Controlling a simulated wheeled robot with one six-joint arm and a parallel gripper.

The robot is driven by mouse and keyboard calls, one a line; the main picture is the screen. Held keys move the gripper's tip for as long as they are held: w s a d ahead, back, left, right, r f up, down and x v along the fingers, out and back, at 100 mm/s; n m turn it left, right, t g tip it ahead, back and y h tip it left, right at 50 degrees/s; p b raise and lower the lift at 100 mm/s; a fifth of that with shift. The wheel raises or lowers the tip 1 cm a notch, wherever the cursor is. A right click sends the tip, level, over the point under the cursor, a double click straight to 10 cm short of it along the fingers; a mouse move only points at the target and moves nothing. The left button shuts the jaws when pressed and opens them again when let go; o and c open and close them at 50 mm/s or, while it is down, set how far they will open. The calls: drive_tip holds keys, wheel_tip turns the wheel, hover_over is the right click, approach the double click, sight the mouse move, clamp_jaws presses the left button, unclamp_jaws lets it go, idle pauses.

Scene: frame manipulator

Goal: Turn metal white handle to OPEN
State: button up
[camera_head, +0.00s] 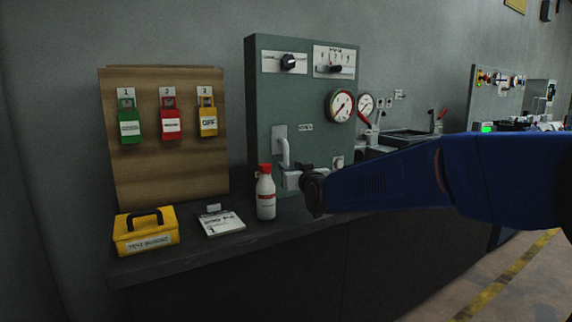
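A metal white handle (285,152) sits on a light plate (278,132) low on the left part of the green-grey panel (262,90). Its grip hangs downward. My gripper (290,180), at the end of my blue arm, is just below and beside the handle's lower end. I cannot tell whether it touches the handle. The fingers are small and dim here, so whether they are open or shut does not show. A small label (306,127) is to the right of the handle, too small to read.
A white bottle with red cap (266,195) stands close left of my gripper. A yellow box (146,232) and papers (222,223) lie on the dark bench (190,254). A wooden board (150,175) holds three padlocks. Knobs and a gauge (340,105) are higher on the panel.

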sight(287, 163)
drive_tip(key=shift+x, duration=2.6)
clamp_jaws()
